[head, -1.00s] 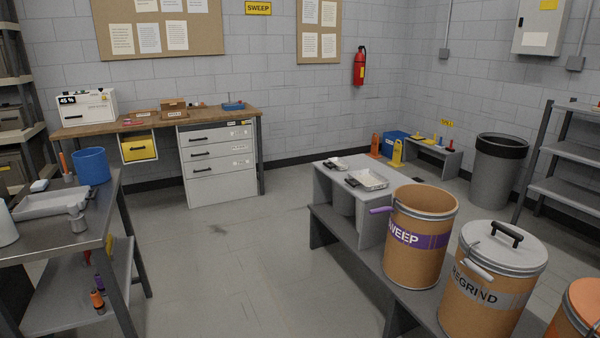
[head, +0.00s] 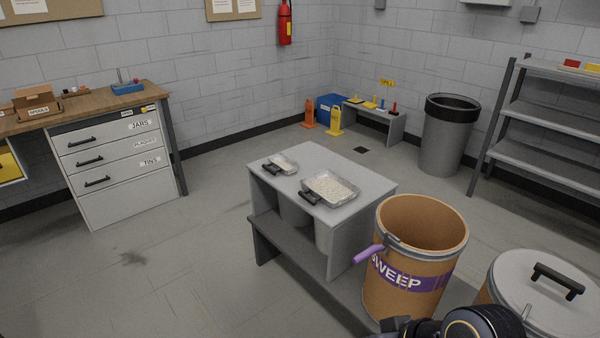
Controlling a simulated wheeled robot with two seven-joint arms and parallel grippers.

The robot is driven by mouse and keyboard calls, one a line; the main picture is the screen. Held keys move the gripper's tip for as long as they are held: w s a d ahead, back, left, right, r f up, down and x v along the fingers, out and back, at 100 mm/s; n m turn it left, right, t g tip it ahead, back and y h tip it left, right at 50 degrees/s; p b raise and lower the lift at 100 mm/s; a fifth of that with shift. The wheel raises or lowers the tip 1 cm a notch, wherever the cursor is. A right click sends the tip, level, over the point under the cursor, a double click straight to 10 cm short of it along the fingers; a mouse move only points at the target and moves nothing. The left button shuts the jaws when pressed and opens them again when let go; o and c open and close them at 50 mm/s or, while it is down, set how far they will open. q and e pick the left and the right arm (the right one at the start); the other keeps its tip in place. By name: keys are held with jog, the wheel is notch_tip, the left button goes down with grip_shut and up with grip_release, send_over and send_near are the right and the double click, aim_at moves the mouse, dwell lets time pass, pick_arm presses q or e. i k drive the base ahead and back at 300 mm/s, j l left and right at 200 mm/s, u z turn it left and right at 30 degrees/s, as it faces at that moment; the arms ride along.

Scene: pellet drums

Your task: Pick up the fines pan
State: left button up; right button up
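Two shallow metal pans with dark handles sit on the small grey stand. The larger pan (head: 331,187) holds pale grains and lies toward the right of the top. The smaller pan (head: 285,163) also holds something pale and lies behind it to the left. I see no readable label on either, so I cannot tell which is the fines pan. A dark part of my own arm shows at the bottom edge, in front of the drums. Neither gripper's fingers are in view.
The grey stand (head: 265,154) has clear top space around the pans. The open SWEEP drum (head: 405,290) with a purple handle (head: 368,255) stands close at its right front. Floor left of the stand is clear.

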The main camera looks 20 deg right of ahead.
aim_at(329, 188)
jog(key=i+z, duration=0.1)
jog(key=i, duration=0.4)
jog(key=i+j+z, duration=0.1)
jog(key=i, duration=0.45)
jog(key=i+j+z, duration=0.1)
jog(key=i+z, duration=0.2)
jog(key=z, duration=0.2)
jog(key=i+j+z, duration=0.25)
jog(key=z, duration=0.25)
jog(key=i+j+z, duration=0.3)
jog(key=z, duration=0.2)
jog(key=i+j+z, duration=0.2)
jog(key=z, duration=0.2)
jog(key=i+j+z, duration=0.15)
jog(key=j+z, duration=0.2)
jog(key=i+j+z, duration=0.15)
jog(key=j+z, duration=0.25)
